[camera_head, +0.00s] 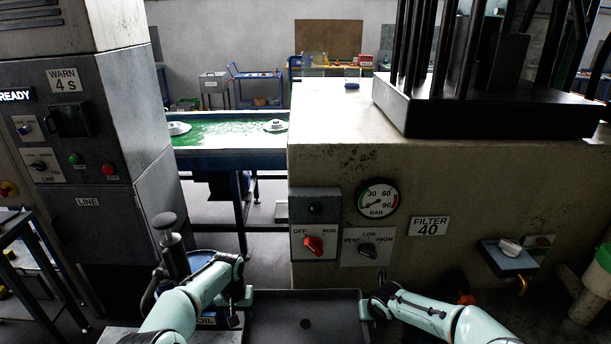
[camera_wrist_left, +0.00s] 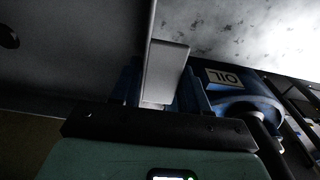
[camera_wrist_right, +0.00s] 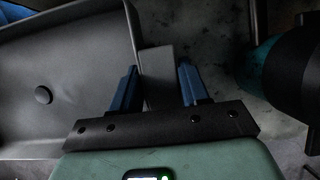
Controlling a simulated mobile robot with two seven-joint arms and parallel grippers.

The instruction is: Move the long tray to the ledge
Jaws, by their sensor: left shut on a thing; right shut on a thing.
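The long tray (camera_head: 330,302) is dark grey with raised walls and lies low at the bottom middle of the head view, its near side cut off. A small dark round piece (camera_head: 305,323) shows on its floor. My left gripper (camera_head: 243,297) is at the tray's left end, shut on a grey end tab (camera_wrist_left: 165,72). My right gripper (camera_head: 368,308) is at the right end, shut on the other tab (camera_wrist_right: 156,72). The tray also shows in the right wrist view (camera_wrist_right: 85,65). I cannot tell which surface is the ledge; the beige machine's top (camera_head: 335,105) is a flat one.
The beige machine with a gauge (camera_head: 377,197) and a red switch (camera_head: 313,244) stands just beyond the tray. A blue oil container (camera_wrist_left: 245,98) and a dark pump-like post (camera_head: 170,240) are close to my left gripper. A black block with posts (camera_head: 480,108) occupies the machine top's right.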

